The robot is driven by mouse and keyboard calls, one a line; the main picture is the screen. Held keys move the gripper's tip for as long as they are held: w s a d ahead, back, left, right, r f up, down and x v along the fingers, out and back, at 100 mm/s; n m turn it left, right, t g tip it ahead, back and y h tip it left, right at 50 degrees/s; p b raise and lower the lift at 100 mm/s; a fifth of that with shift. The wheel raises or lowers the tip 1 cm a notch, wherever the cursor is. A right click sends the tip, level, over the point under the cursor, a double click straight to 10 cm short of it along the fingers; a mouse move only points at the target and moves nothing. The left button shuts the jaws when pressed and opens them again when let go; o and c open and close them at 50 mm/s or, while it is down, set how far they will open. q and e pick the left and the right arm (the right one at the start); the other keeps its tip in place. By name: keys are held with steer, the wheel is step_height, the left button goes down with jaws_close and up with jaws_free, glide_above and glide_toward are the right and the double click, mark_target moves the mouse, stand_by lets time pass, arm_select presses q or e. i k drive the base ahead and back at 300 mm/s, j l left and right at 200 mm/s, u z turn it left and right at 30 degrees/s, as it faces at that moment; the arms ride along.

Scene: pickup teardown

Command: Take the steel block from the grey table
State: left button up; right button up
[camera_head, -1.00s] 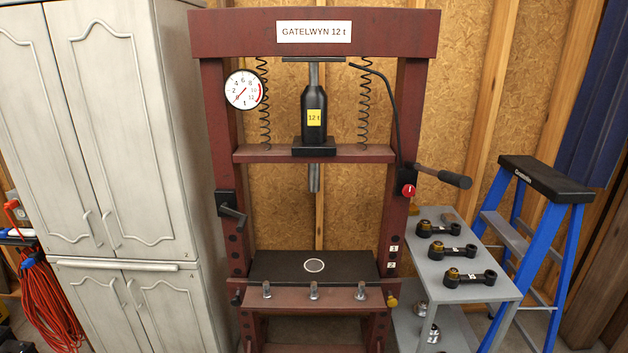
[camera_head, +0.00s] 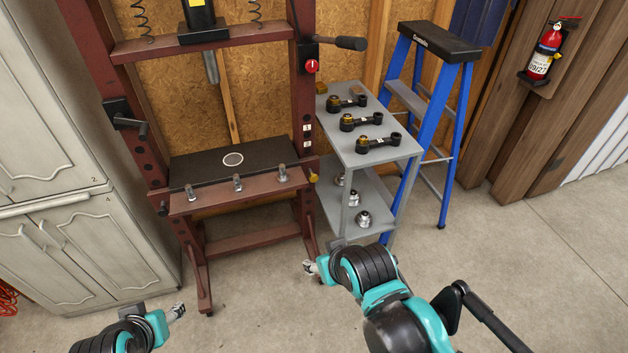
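The grey table (camera_head: 388,151) stands right of the red press, with an upper top and a lower shelf. A small, brownish, shiny block (camera_head: 357,90) sits at the back of its top; it may be the steel block, but it is too small to be sure. My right gripper (camera_head: 309,267) is low in front of the table, left of its front leg and apart from the block. My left gripper (camera_head: 178,311) is at the lower left, over the floor in front of the cabinet. Both grippers are small and turned, so their fingers do not show clearly.
Several black rods (camera_head: 377,144) with brass bushings lie on the tabletop. Metal parts (camera_head: 362,219) stand on the lower shelf. The red press (camera_head: 260,195) is close on the left, a blue ladder (camera_head: 457,135) close on the right. Floor in front is clear.

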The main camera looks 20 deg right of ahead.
mark_target(355, 92)
steer(key=l+z, duration=0.15)
steer(key=z, duration=0.7)
steer(key=i+l+z, duration=0.25)
steer(key=i+z, duration=0.2)
steer(key=i+l+z, duration=0.1)
steer(key=i+z, duration=0.35)
steer(key=i, duration=0.45)
steer(key=i+j+z, duration=0.1)
steer(key=i, duration=0.4)
